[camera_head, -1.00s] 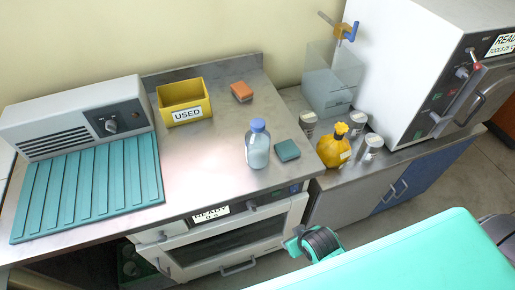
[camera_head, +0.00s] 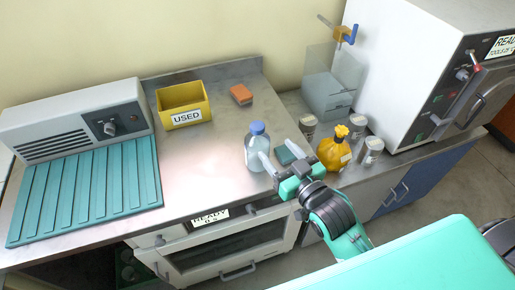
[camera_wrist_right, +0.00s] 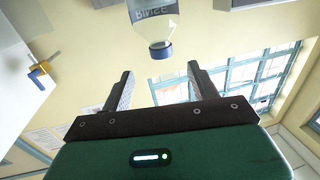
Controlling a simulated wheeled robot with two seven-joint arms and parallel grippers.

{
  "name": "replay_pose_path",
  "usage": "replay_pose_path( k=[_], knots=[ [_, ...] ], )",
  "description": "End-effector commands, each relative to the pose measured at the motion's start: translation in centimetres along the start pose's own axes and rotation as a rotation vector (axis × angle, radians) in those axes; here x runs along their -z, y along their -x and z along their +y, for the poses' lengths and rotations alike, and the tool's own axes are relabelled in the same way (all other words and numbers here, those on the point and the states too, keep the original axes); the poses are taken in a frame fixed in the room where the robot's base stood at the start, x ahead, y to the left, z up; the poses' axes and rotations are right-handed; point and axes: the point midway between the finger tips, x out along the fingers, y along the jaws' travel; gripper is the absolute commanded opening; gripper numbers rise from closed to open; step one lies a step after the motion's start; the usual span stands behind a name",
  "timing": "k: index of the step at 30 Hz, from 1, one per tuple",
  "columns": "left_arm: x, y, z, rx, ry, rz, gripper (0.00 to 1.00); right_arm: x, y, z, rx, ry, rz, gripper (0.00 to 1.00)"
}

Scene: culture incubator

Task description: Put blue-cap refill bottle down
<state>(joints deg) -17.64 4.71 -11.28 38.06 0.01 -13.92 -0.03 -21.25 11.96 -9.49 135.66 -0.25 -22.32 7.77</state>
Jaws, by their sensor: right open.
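The blue-cap refill bottle (camera_head: 256,149) stands upright on the steel counter, with a clear body and a blue cap. My right gripper (camera_head: 279,157) is open just right of it, its fingers pointing at the bottle. In the head view one finger overlaps the bottle's right edge; I cannot tell if it touches. In the right wrist view the bottle (camera_wrist_right: 158,22) appears upside down at the top, beyond the two spread fingertips (camera_wrist_right: 160,80), with nothing between them. My left gripper is not in view.
An orange sponge (camera_head: 241,95) and a yellow USED bin (camera_head: 184,97) stand further back. A yellow bottle (camera_head: 334,152) and several grey-lidded jars stand at right. The counter left of the bottle is clear.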

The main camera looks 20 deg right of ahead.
Motion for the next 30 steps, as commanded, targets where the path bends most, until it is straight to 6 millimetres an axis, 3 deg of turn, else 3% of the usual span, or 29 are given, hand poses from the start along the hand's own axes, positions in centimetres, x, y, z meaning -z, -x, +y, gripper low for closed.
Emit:
replay_pose_path(
  k=[9, 19, 30],
  knots=[
    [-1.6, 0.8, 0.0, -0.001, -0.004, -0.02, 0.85, 0.2, -5.1, 0.0, -0.001, 0.0, -0.001, 0.61],
    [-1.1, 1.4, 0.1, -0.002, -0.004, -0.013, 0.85, 0.1, -7.5, -0.1, 0.0, 0.0, -0.003, 0.61],
    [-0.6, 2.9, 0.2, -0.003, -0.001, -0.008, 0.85, -0.1, -11.9, -0.2, 0.0, 0.0, -0.004, 0.61]
  ],
)
